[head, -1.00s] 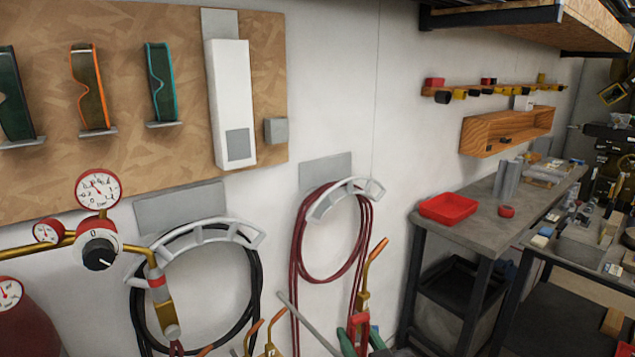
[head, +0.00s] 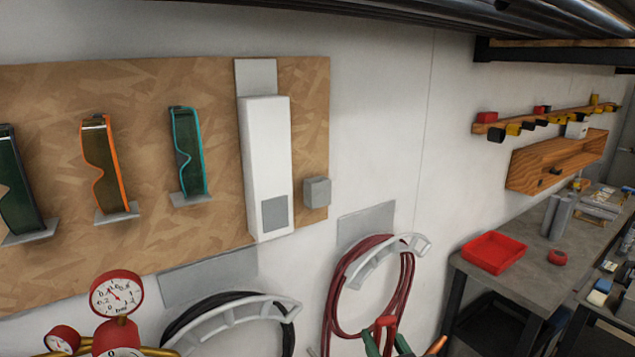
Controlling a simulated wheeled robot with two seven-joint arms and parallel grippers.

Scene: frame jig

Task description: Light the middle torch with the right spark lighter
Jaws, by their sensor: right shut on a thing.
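My right gripper (head: 386,344) shows at the bottom edge, right of centre, with two green fingers. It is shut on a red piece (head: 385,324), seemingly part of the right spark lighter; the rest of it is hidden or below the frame. A copper-coloured tip (head: 437,346), probably of a torch, shows just right of the gripper at the bottom edge. The middle torch cannot be made out; no flame shows. My left gripper is not in view.
A red hose on a hanger (head: 408,243) and a black hose on another hanger (head: 235,318) hang on the wall. A red-rimmed gauge (head: 117,295) is at lower left. A white box (head: 265,150) hangs on the board. A workbench with a red tray (head: 494,253) stands right.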

